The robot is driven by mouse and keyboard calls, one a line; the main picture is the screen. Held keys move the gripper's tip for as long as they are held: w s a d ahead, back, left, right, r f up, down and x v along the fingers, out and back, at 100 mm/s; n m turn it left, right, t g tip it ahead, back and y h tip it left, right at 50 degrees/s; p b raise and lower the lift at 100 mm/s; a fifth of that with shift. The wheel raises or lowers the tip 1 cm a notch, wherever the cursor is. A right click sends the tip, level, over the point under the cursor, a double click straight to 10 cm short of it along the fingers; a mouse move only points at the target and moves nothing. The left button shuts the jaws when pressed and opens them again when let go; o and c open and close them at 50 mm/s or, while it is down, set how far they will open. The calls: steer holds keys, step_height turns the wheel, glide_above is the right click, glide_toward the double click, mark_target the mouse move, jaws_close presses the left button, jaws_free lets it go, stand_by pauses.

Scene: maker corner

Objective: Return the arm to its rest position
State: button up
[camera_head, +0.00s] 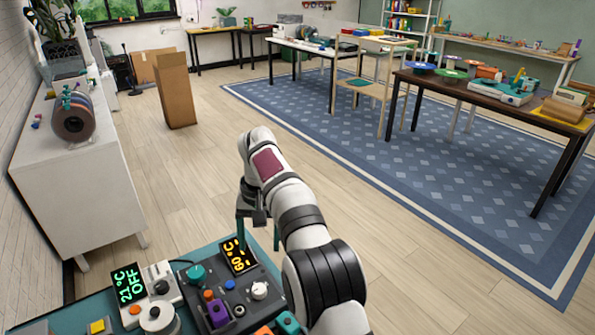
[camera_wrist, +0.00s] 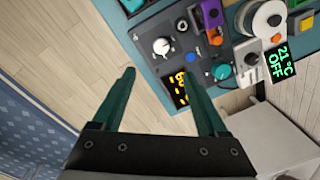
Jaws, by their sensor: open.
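My arm (camera_head: 300,210) rises from the bottom of the head view and bends over at the top. My gripper (camera_head: 257,240) hangs down over the far part of the bench, beside the dark control box (camera_head: 235,292) with the yellow display. In the wrist view my gripper (camera_wrist: 162,104) has its two dark green fingers wide apart with nothing between them. The right finger's tip overlaps the edge of the dark box (camera_wrist: 180,38) near its yellow display. I cannot tell whether it touches the box.
A white unit (camera_head: 155,300) with a green "21°C OFF" display stands left of the dark box on the teal bench top (camera_head: 75,318). A white cabinet (camera_head: 75,180) is at the left wall. A cardboard box (camera_head: 176,92) stands on the floor.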

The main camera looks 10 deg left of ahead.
steer(key=s+d+r+m, duration=0.2)
steer(key=s+d+r, duration=0.25)
steer(key=d, duration=0.25)
steer(key=s+d+r+m, duration=0.1)
steer(key=s+d+r, duration=0.3)
steer(key=s+d, duration=0.3)
steer(key=s+d+f+m, duration=0.1)
steer(key=s+d+f, duration=0.1)
steer(key=s, duration=0.5)
steer(key=s+d+f+m, duration=0.2)
steer(key=s+d, duration=0.2)
steer(key=s, duration=0.3)
steer(key=s+d+f+m+y, duration=0.1)
steer(key=s+d+f+m, duration=0.1)
steer(key=s, duration=0.6)
steer(key=shift+d+f, duration=0.3)
steer(key=shift+d, duration=0.6)
